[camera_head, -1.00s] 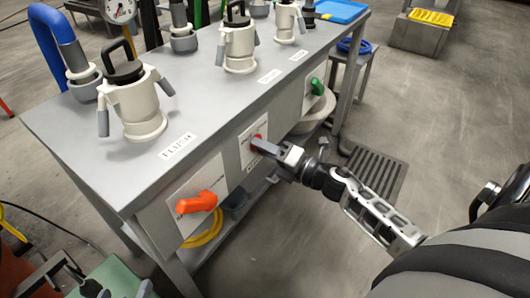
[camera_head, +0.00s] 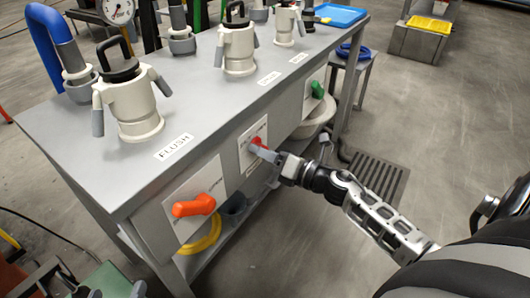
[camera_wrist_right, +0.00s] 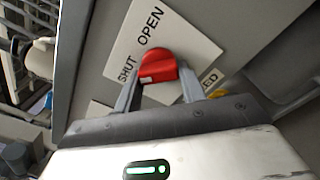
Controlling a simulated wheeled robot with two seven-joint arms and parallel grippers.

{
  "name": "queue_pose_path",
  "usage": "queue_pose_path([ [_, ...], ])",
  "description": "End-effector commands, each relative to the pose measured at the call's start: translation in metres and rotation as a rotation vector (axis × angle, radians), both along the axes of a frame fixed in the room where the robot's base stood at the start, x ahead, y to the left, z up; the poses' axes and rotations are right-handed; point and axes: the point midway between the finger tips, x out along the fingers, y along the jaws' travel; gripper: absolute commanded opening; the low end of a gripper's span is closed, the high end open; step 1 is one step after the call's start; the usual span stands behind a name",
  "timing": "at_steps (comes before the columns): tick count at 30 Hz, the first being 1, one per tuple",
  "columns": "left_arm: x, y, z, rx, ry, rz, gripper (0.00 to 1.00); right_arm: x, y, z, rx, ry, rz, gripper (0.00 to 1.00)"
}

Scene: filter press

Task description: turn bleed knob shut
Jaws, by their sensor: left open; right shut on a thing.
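The red bleed knob (camera_head: 258,142) is on a white plate (camera_head: 252,157) on the bench's front panel. In the right wrist view the knob (camera_wrist_right: 158,67) lies between both fingers, below the words SHUT and OPEN on its plate (camera_wrist_right: 140,38). My right gripper (camera_head: 268,154) is shut on the knob, and its fingers hide part of it in the head view; the fingers also show in the right wrist view (camera_wrist_right: 160,90). My left gripper (camera_head: 72,274) is low at the left edge, partly cut off, open and away from the knob.
An orange knob (camera_head: 193,205) is to the left on the same panel and a green knob (camera_head: 317,90) to the right. White vessels (camera_head: 130,103) stand on the grey bench top (camera_head: 205,105). A floor grate (camera_head: 380,180) lies behind my right arm.

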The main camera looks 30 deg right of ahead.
Motion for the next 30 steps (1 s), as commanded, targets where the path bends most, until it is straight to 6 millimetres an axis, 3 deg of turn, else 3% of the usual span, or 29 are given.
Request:
queue_pose_path([
  [5, 0.0, 0.0, -0.001, 0.002, 0.002, -0.001, 0.62, -0.001, -0.001, -0.001, -0.008, 0.001, -0.001, 0.17],
  [6, 0.0, 0.0, -0.001, 0.002, 0.003, -0.001, 0.62, -0.001, -0.001, -0.001, -0.008, 0.001, -0.001, 0.51],
  [7, 0.0, 0.0, -0.001, 0.002, 0.003, -0.001, 0.62, 0.0, -0.001, -0.001, -0.007, 0.001, -0.001, 0.6],
  [8, 0.0, 0.0, -0.002, 0.003, 0.004, -0.001, 0.62, 0.0, -0.001, -0.001, -0.007, 0.001, -0.001, 0.62],
  [20, 0.001, 0.0, -0.003, 0.007, 0.008, -0.002, 0.62, -0.009, -0.003, -0.001, -0.001, 0.002, 0.001, 0.62],
  [30, 0.001, 0.001, -0.007, 0.024, 0.036, -0.002, 0.62, -0.078, -0.032, -0.001, -0.002, 0.005, -0.003, 0.62],
])
